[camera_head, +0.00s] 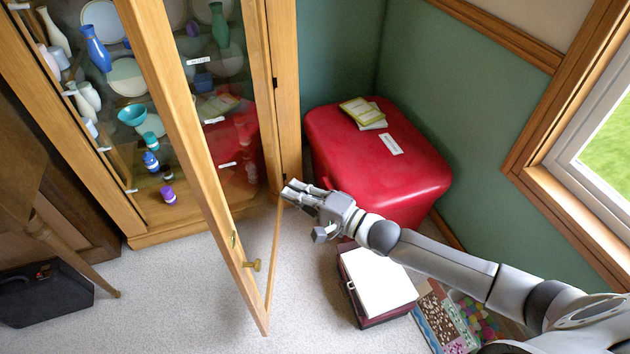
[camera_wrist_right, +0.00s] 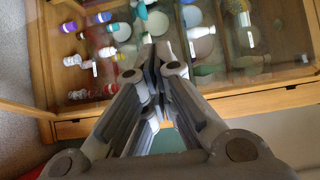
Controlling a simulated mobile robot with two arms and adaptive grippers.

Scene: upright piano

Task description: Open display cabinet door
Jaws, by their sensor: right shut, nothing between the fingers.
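The display cabinet (camera_head: 150,238) has a wooden frame and shelves of vases, plates and bowls. Its glass door (camera_head: 205,180) stands swung well out from the front, with its free edge towards me. In the right wrist view my closed fingers (camera_wrist_right: 155,65) point towards the cabinet's glass and shelves (camera_wrist_right: 220,85). My left gripper is out of view.
A red rounded box (camera_head: 375,155) with booklets stands in the corner behind my right gripper. A dark red case with a white top (camera_head: 378,282) and a patterned box (camera_head: 445,318) lie below my right arm. A black case (camera_head: 45,290) is at left. Carpet before the cabinet is clear.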

